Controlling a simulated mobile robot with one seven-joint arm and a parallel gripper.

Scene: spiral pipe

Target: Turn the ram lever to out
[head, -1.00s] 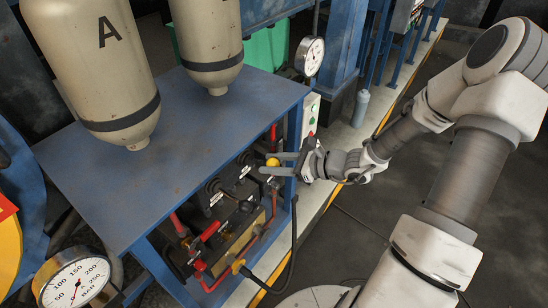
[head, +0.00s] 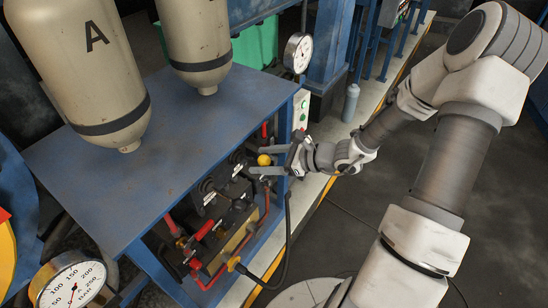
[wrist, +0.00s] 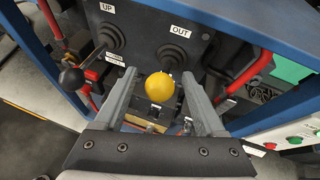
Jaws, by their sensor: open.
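A lever with a yellow ball knob (wrist: 160,86) stands out from the dark valve panel (wrist: 150,25), by the OUT label (wrist: 180,31). The knob also shows in the head view (head: 264,159), under the table's right edge. My gripper (wrist: 159,74) is open, with one grey finger on each side of the knob. I cannot tell whether either finger touches it. In the head view my gripper (head: 262,173) points left at the panel. The knob hides the lever's shaft in the wrist view. Another label reads UP (wrist: 107,8).
A second lever with a black knob (wrist: 72,78) stands left of my fingers. Red pipes (head: 203,230) and a black hose run below. The blue tabletop (head: 190,130) overhangs the panel.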

